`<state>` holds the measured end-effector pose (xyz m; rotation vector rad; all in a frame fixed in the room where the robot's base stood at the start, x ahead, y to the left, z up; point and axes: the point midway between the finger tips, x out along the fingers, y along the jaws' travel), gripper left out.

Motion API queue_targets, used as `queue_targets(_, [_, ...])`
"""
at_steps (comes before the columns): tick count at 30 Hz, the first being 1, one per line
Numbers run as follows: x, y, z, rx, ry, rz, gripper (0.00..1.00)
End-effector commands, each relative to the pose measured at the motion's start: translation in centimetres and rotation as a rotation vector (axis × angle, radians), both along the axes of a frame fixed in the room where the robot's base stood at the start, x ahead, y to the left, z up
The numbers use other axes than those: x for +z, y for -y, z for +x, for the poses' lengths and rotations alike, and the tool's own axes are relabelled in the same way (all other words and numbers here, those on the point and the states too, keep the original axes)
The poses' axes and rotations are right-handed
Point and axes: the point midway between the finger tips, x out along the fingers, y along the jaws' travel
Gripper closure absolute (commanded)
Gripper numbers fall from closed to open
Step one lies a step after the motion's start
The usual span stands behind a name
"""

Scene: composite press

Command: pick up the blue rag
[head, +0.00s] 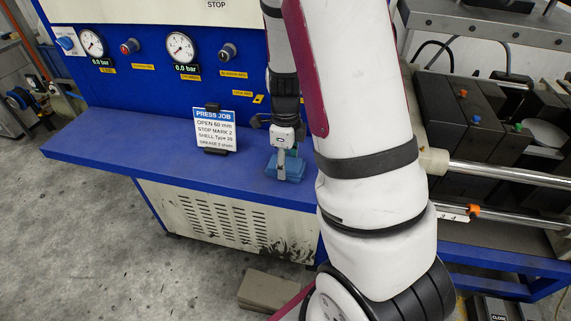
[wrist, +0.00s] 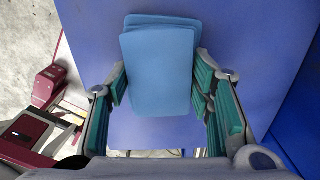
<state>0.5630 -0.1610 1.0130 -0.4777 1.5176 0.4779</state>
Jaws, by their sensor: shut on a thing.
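The blue rag (head: 292,166) is a folded, light blue stack at the right part of the blue shelf, below the press panel. In the wrist view the blue rag (wrist: 158,65) lies between the two green-padded fingers of my gripper (wrist: 162,95). In the head view my gripper (head: 281,160) comes down over the rag and is shut on it. The rag appears at or just above the shelf surface; I cannot tell whether it still touches. The far finger is partly hidden in the head view.
The blue shelf (head: 110,140) is clear to the left. A press job card (head: 214,132) on a black stand is left of my gripper. The panel with gauges (head: 181,48) rises behind. Metal rods (head: 500,173) and dark blocks (head: 450,105) are at the right.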

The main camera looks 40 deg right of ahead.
Motion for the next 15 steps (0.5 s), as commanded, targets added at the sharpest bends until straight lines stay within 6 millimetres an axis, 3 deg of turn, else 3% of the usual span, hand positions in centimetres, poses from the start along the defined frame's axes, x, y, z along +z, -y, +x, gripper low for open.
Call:
queue_targets(7, [1.3, 0.0, 0.2, 0.002, 0.003, -0.001, 0.8])
queue_targets(12, [3.7, 0.0, 0.2, 0.002, 0.007, -0.001, 0.8])
queue_targets(15, [3.8, -1.0, -2.0, 0.002, 0.0, 0.002, 0.8])
